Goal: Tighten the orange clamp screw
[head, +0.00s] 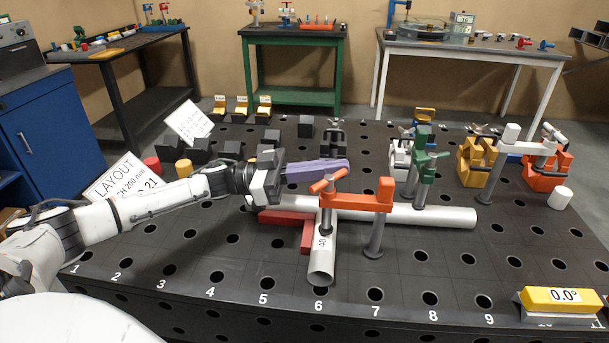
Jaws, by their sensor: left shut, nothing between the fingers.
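The orange clamp (355,202) stands on the black perforated table, its arm held up by a grey post (375,240). Its clamp screw (328,181), with an orange T-handle, is at the arm's left end, above the short white pipe (322,255) marked 43. Whether the screw's foot touches the pipe cannot be told. My left gripper (266,180) is shut and empty, left of the T-handle and apart from it in the picture. A purple bar (315,171) shows just right of the gripper, behind the handle; its left end is hidden. My right gripper is out of view.
A long white pipe (440,215) runs across behind the short one, with red blocks (307,236) beside their junction. A green clamp (424,165) stands at the right, with yellow (478,160) and orange blocks beyond. The table front is mostly clear, except a yellow level (560,299).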

